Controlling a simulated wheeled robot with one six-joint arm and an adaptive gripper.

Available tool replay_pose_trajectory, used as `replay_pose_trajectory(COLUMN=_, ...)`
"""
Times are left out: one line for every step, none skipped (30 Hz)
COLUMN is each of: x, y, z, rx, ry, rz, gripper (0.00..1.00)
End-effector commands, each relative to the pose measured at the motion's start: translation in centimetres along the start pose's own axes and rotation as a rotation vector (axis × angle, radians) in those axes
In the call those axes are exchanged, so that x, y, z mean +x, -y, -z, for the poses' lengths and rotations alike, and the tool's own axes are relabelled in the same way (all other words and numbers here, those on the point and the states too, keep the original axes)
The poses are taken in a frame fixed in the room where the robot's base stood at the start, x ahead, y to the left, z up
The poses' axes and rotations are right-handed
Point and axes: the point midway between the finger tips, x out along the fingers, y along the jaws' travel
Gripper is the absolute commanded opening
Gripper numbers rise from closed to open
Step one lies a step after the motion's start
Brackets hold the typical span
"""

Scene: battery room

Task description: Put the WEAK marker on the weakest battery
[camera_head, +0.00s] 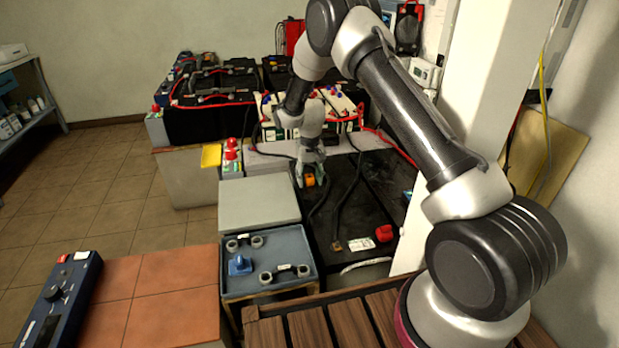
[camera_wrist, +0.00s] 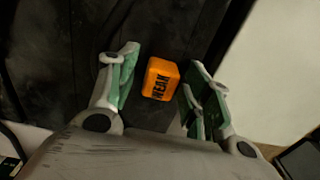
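The orange WEAK marker (camera_wrist: 160,79) is a small block with dark lettering, lying on a dark surface in the wrist view. In the head view it shows as a small orange spot (camera_head: 309,181) at the tip of my gripper (camera_head: 310,175). In the wrist view my gripper (camera_wrist: 163,85) is open, with one green-padded finger on each side of the marker and a gap on both sides. A pale-topped battery with blue caps (camera_head: 343,104) and large black batteries with red cables (camera_head: 212,84) stand behind. Which battery is weakest cannot be told.
A blue-grey tray (camera_head: 267,262) holding cable pieces and a blue item stands in front. A grey box top (camera_head: 259,205) lies left of the black surface (camera_head: 335,215). A red item (camera_head: 384,233) and a white label lie on that surface. Dark cables run across it.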

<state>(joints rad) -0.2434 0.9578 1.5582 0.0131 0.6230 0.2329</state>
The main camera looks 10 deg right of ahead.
Motion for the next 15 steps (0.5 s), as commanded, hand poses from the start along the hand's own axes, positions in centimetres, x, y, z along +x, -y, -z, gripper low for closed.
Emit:
replay_pose_trajectory(x=0.0, y=0.0, z=0.0, rx=0.0, ry=0.0, rz=0.0, gripper=0.49)
replay_pose_trajectory(x=0.0, y=0.0, z=0.0, rx=0.0, ry=0.0, rz=0.0, gripper=0.49)
replay_pose_trajectory(x=0.0, y=0.0, z=0.0, rx=0.0, ry=0.0, rz=0.0, gripper=0.49)
replay_pose_trajectory(x=-0.1, y=0.0, z=0.0, rx=0.0, ry=0.0, rz=0.0, gripper=0.49)
replay_pose_trajectory(x=-0.2, y=0.0, z=0.0, rx=0.0, ry=0.0, rz=0.0, gripper=0.49)
replay_pose_trajectory(x=-0.4, y=0.0, z=0.0, rx=0.0, ry=-0.001, rz=0.0, gripper=0.49)
replay_pose_trajectory(x=-0.7, y=0.0, z=0.0, rx=0.0, ry=-0.001, rz=0.0, gripper=0.49)
replay_pose_trajectory(x=-1.1, y=0.0, z=0.0, rx=0.0, ry=-0.001, rz=0.0, gripper=0.49)
replay_pose_trajectory(x=-1.7, y=0.0, z=0.1, rx=0.0, ry=-0.002, rz=0.0, gripper=0.49)
replay_pose_trajectory(x=-2.3, y=0.0, z=0.1, rx=0.0, ry=-0.003, rz=0.001, gripper=0.49)
replay_pose_trajectory(x=-2.9, y=0.0, z=0.1, rx=0.0, ry=-0.004, rz=0.001, gripper=0.49)
replay_pose_trajectory(x=-3.8, y=0.0, z=0.1, rx=0.0, ry=-0.003, rz=0.001, gripper=0.49)
replay_pose_trajectory(x=-4.5, y=0.0, z=0.1, rx=0.0, ry=-0.004, rz=0.001, gripper=0.49)
replay_pose_trajectory(x=-5.2, y=0.0, z=0.1, rx=0.0, ry=-0.004, rz=0.001, gripper=0.49)
replay_pose_trajectory(x=-6.2, y=0.0, z=0.1, rx=0.0, ry=-0.004, rz=0.001, gripper=0.49)
